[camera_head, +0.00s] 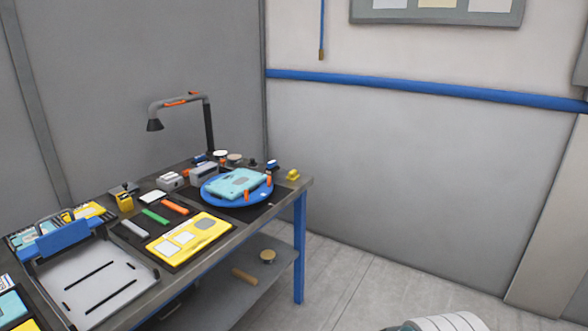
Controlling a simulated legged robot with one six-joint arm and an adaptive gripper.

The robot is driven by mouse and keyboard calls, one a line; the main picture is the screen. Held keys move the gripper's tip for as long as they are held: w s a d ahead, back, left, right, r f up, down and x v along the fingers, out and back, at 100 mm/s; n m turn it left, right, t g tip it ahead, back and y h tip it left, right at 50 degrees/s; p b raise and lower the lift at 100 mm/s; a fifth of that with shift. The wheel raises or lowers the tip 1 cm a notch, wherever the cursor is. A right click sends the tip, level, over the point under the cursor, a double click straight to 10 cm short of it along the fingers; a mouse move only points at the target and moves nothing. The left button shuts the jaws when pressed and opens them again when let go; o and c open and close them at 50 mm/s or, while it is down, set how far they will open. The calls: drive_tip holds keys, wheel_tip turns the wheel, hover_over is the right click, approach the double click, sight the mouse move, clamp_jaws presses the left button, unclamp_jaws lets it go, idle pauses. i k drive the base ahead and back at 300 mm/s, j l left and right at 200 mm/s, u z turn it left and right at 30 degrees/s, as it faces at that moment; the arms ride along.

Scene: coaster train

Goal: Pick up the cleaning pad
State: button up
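I cannot tell for certain which item is the cleaning pad. A small white flat pad with a dark edge (153,197) lies on the workbench, left of an orange bar (175,207).
The bench (306,184) also bears a yellow panel (175,252), a green bar (155,215), a grey tray (60,276) with a blue clamp, and a desk lamp (208,125). A lower shelf (215,298) holds a few items.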

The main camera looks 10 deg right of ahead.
sight(293, 175)
drive_tip(key=i+l, duration=0.15)
drive_tip(key=i, duration=0.4)
drive_tip(key=i+l, duration=0.2)
drive_tip(key=i, duration=0.35)
drive_tip(key=i+l, duration=0.15)
drive_tip(key=i, duration=0.35)
drive_tip(key=i+l, duration=0.15)
drive_tip(key=i, duration=0.4)
drive_tip(key=i+l, duration=0.15)
drive_tip(key=i, duration=0.4)
drive_tip(key=i+l+u, duration=0.1)
drive_tip(key=i, duration=0.45)
drive_tip(key=l, duration=0.1)
